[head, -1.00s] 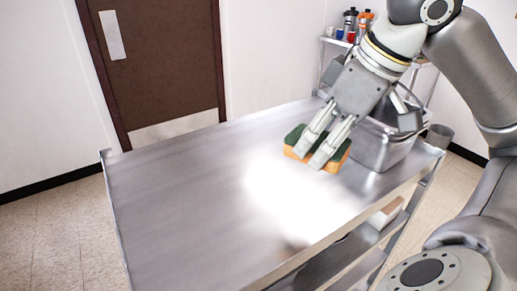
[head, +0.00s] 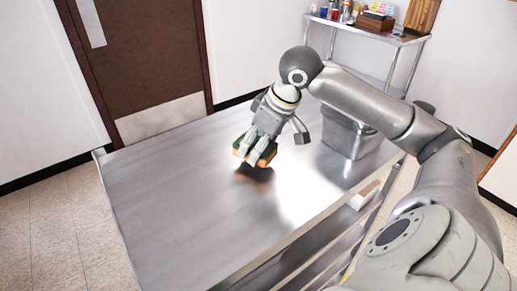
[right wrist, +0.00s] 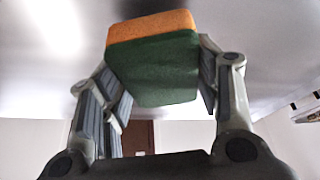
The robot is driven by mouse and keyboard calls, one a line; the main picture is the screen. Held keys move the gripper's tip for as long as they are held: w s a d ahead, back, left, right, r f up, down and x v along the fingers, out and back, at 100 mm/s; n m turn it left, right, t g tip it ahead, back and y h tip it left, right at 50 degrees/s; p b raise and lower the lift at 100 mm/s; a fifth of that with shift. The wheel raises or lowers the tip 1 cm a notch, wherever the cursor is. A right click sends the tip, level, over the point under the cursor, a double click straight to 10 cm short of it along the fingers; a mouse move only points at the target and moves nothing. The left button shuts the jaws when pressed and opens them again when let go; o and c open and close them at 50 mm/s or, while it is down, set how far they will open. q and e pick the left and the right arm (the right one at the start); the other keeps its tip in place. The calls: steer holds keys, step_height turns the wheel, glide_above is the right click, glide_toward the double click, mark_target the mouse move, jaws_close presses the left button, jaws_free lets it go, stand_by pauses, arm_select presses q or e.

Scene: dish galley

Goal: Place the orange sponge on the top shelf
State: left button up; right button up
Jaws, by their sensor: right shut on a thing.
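The orange sponge (head: 240,149) with its dark green side is held in my right gripper (head: 257,150). In the right wrist view the sponge (right wrist: 152,68) sits between the two fingers, which press on its sides. The gripper points down, and the sponge hangs a little above the steel table top (head: 170,190), with a dark shadow or reflection below it. The table has lower shelf levels (head: 318,257) under its right side. A separate steel rack (head: 385,37) stands at the back, with items on its top level. My left gripper is not in view.
Bottles and a wooden box (head: 375,22) occupy the rack's top. The left and middle of the table are clear. A brown door (head: 140,60) is behind the table.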

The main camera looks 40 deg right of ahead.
steer(key=shift+f, duration=1.3)
steer(key=shift+f, duration=0.1)
steer(key=shift+f, duration=0.1)
steer(key=o, duration=0.7)
steer(key=shift+c, duration=0.2)
steer(key=v, duration=1.2)
steer(key=shift+r+b, duration=0.2)
steer(key=shift+b, duration=0.1)
